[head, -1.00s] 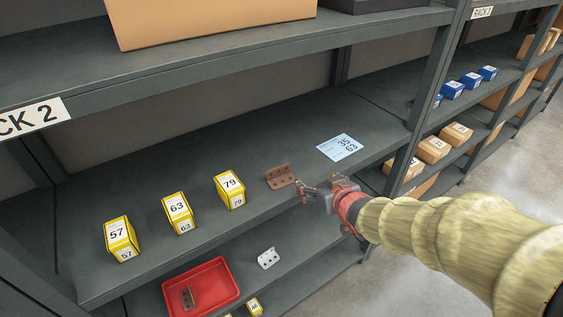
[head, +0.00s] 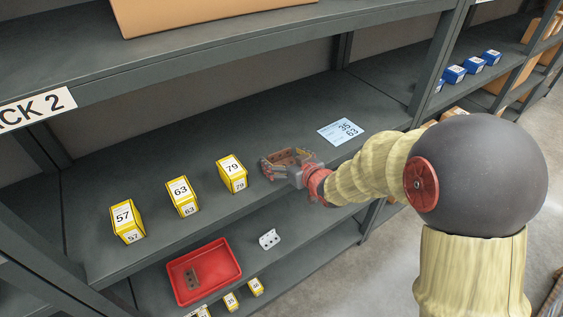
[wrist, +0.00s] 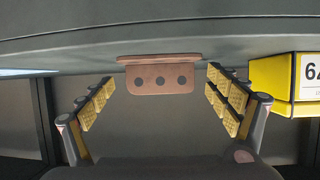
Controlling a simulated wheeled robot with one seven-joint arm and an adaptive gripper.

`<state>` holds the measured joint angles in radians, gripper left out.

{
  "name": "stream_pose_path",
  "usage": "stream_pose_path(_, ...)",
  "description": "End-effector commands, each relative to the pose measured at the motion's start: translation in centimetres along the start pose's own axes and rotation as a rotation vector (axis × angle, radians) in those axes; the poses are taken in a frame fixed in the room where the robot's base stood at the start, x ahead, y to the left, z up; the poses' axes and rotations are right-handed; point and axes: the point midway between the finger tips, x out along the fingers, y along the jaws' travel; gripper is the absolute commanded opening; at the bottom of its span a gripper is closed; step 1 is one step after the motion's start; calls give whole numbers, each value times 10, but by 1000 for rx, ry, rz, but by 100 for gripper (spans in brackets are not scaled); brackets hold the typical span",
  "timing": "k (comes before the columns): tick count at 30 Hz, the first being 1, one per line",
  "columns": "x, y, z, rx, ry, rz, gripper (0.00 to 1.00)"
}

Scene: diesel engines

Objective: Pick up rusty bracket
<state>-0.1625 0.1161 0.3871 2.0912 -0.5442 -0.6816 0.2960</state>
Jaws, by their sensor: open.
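The rusty bracket (head: 289,154) is a reddish-brown angled plate on the middle shelf, right of the yellow box marked 79. In the wrist view the bracket (wrist: 160,79) shows a face with several dark holes and a flange against the shelf surface. My gripper (head: 287,163) is at the bracket with its fingers open, partly hiding it in the head view. In the wrist view the padded fingers stand on either side of the bracket, with gaps at both sides. I cannot see the fingers touching it.
Yellow boxes (head: 183,197) stand left of the bracket; the one marked 79 (head: 232,175) is nearest. A pale blue label (head: 340,131) lies to the right.

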Motion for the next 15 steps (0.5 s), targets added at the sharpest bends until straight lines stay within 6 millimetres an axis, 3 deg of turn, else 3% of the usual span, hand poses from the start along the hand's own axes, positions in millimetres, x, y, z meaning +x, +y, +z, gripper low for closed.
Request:
stream_pose_path(9, 4, 0, 0, 0, 0, 0, 89)
stream_pose_path(15, 4, 0, 0, 0, 0, 0, 77)
